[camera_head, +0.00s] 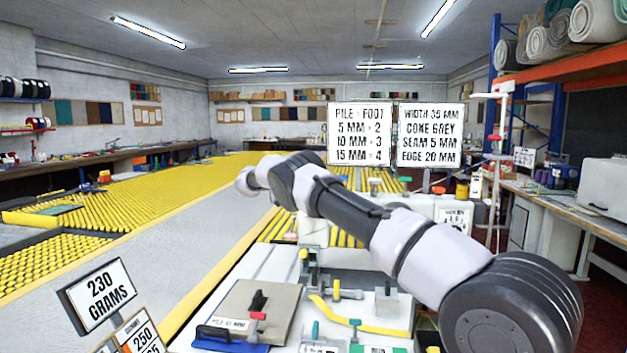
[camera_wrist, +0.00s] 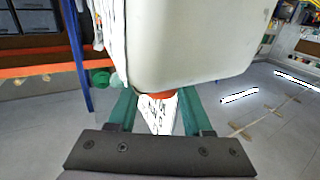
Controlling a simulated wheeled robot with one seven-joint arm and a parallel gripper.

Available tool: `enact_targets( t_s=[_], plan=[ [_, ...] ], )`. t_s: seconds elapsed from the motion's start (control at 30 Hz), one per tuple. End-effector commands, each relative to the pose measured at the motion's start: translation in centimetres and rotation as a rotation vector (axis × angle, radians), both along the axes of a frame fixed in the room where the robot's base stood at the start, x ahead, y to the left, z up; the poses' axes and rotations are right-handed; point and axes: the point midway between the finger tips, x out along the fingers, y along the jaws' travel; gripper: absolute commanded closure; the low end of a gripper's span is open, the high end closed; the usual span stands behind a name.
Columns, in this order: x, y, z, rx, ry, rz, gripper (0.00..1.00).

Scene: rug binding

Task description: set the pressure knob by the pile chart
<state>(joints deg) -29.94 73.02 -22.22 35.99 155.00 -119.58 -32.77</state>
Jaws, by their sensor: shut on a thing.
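The pile chart (camera_head: 355,134) is a white board headed PILE = FOOT, pairing 5 MM with 2, 10 MM with 3 and 15 MM with 4. A card on the sample board (camera_head: 230,324) starts with PILE; its number is hard to read. In the wrist view my gripper (camera_wrist: 158,112) has its two green fingers closed around the orange-red pressure knob (camera_wrist: 158,93), beside the pale machine body (camera_wrist: 190,45). A white face with black marks (camera_wrist: 158,118) shows between the fingers; I cannot read its setting. In the head view my arm hides the gripper and knob.
A second board (camera_head: 430,136) lists width, cone, seam and edge. The white bench holds a grey sample board (camera_head: 262,300), a yellow strip (camera_head: 370,325) and small coloured-handled tools. Signs with gram values (camera_head: 98,298) stand at lower left. An orange shelf (camera_head: 560,65) holds rolls at right.

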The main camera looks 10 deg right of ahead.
Motion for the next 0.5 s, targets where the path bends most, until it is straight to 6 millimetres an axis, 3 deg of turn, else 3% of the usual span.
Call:
enact_targets(
  t_s=[0.5],
  plan=[
    [0.04, -0.06, 0.29, -0.004, -0.005, -0.033, 1.00]
  ],
)
